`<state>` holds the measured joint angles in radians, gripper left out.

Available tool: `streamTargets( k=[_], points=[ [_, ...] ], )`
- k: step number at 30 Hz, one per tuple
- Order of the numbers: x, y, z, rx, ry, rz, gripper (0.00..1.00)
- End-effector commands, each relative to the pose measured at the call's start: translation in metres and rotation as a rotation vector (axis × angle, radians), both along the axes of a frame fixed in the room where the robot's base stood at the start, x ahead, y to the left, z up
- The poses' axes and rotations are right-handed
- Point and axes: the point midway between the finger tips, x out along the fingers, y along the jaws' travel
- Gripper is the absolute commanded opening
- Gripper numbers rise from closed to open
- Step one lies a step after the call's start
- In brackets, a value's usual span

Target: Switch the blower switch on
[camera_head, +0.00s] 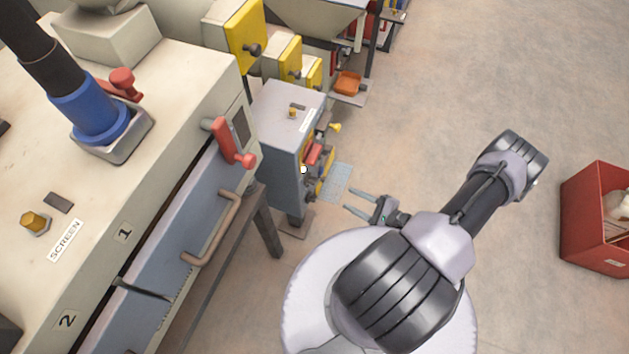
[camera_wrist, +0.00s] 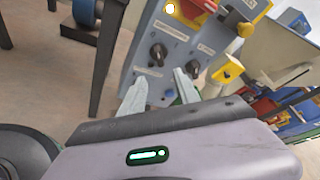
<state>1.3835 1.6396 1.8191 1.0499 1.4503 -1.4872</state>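A grey-blue control box (camera_head: 278,150) stands beside the large machine, its panel facing right toward my gripper. In the wrist view the panel (camera_wrist: 145,52) carries two black rotary knobs, a left one (camera_wrist: 158,54) and a right one (camera_wrist: 192,68), with small white labels too blurred to read. I cannot tell which control is the blower switch. A lit round lamp (camera_wrist: 170,8) and a red part sit higher on the panel. My gripper (camera_head: 348,200) is open and empty, apart from the panel; in the wrist view its fingers (camera_wrist: 161,88) point at the lower panel, below the knobs.
The large cream machine (camera_head: 180,60) with red handles fills the left. A red crate (camera_head: 595,220) stands at the far right. The floor (camera_head: 450,90) right of the box is clear.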

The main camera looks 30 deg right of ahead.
Motion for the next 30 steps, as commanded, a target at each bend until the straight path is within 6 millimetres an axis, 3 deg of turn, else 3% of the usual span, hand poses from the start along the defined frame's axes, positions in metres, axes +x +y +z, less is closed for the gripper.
streamTargets(
  k=[9,15,27,30],
  points=[
    [0.084,0.039,-0.032,0.002,0.001,0.01,0.38],
    [0.118,0.052,-0.041,0.001,0.002,0.008,0.38],
    [0.129,0.056,-0.043,0.002,0.001,0.004,0.38],
    [0.129,0.056,-0.043,0.002,0.001,0.004,0.2]
  ],
)
